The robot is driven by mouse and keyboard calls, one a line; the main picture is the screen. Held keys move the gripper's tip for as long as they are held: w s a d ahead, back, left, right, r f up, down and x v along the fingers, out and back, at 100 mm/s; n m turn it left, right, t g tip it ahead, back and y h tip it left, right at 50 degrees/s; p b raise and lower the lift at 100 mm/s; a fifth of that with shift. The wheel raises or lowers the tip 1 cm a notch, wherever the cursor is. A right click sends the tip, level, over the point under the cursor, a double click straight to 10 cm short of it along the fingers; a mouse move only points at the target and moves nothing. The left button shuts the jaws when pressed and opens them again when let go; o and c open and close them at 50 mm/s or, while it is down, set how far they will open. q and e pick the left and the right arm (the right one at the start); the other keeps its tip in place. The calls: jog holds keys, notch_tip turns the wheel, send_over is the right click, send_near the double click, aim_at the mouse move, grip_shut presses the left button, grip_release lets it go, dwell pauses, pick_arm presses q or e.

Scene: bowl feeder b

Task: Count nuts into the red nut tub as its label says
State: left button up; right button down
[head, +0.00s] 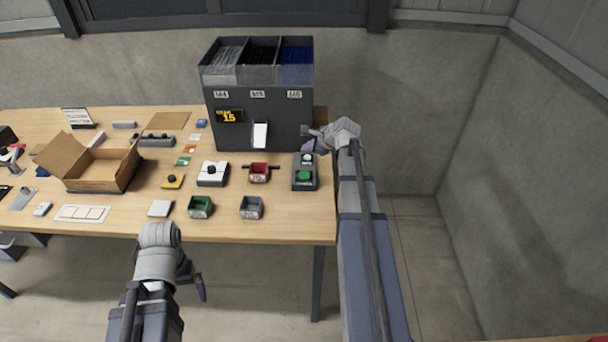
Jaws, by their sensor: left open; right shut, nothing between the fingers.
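The red nut tub (259,174) stands on the table in the head view, in front of the white chute (260,135) of the dark feeder (228,134). Its label and contents are too small to make out. The feeder's display (229,115) shows 15 in yellow. A control box (304,184) with a white button (307,159) and a green button (303,175) stands right of the tub. My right gripper (310,140) is shut and empty, just above and behind the white button; I cannot tell if it touches anything. My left gripper (197,282) is open and empty in front of the table edge.
A green tub (200,207) and a grey tub (251,207) stand near the front edge. A white box with a black knob (212,174) and a yellow block (172,182) are left of the red tub. An open cardboard box (95,177) is further left.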

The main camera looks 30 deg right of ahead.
aim_at(307, 176)
jog(key=shift+f, duration=0.1)
notch_tip(307, 176, down, 9)
jog(key=b, duration=0.9)
jog(key=shift+r, duration=0.2)
dwell(1.6)
jog(key=shift+f+b, duration=0.35)
jog(key=shift+f, duration=0.05)
jog(key=shift+f+b, duration=0.45)
dwell(0.6)
jog(key=shift+r, duration=0.2)
jog(key=shift+r+p, duration=0.7)
jog(key=shift+p, duration=0.2)
